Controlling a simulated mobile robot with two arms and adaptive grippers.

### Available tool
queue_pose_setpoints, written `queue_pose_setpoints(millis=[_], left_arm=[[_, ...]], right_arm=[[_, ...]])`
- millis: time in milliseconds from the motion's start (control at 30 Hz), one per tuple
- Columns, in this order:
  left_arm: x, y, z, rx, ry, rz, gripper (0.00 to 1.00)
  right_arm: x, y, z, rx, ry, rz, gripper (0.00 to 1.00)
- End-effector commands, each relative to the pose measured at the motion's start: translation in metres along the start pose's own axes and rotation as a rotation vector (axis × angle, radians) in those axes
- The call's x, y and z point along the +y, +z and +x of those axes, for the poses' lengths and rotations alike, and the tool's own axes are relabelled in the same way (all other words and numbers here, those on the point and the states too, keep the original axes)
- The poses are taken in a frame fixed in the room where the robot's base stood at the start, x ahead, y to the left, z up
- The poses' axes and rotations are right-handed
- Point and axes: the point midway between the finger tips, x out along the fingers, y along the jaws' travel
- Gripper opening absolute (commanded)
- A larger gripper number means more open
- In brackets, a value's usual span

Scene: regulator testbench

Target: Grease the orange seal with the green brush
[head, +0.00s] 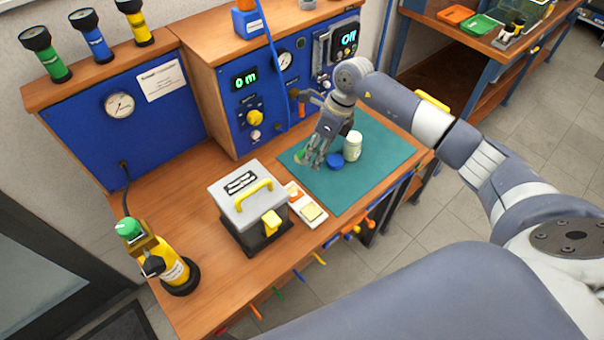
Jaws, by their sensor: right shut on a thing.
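My right gripper (312,158) is low over the teal mat (377,167), shut on a small green thing (300,156) that looks like the green brush; the fingers hide most of it. A white jar (353,145) stands on the mat just right of the gripper, and a blue lid or cup (336,160) lies between them. A small orange piece (292,190), perhaps the orange seal, is on a white tray (296,203) at the mat's left edge, apart from the gripper and nearer the bench front. My left gripper is out of view.
A grey-lidded box with a yellow handle (250,196) stands left of the tray. A yellow regulator bottle (172,265) with a green cap is at the far left. Blue gauge panels (150,128) rise behind. The mat's right part is clear.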

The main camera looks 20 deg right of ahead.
Motion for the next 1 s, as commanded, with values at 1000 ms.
queue_pose_setpoints(millis=[1000], left_arm=[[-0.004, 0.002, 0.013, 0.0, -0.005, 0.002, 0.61]], right_arm=[[0.044, -0.018, -0.032, -0.035, -0.136, 0.045, 0.0]])
